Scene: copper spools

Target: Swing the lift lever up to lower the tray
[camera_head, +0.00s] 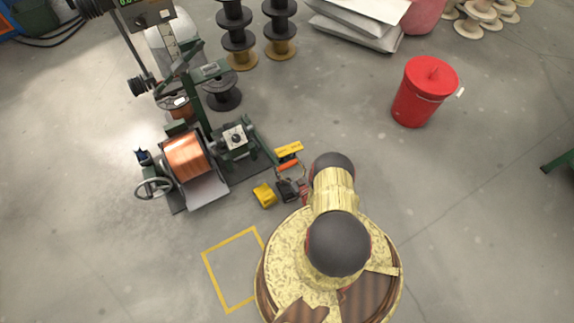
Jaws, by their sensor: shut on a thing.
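The winding machine stands left of centre, with a copper-wound spool (188,155) on it. The grey tray (206,192) is a sloped plate at the front, below the spool. The lift lever's orange grip (288,165) is at the machine's right end, under a yellow label (289,151). My gripper (288,183) is small and dark here, at the orange grip and shut on the lever. My own arm comes up from below and hides part of the gripper. The exact finger contact is too small to see.
A yellow pedal-like block (264,195) lies on the floor left of my gripper. A yellow floor outline (206,268) is at lower left. A red lidded bin (424,92) stands at upper right. Black spools (238,30) stand at the back. The right floor is mostly clear.

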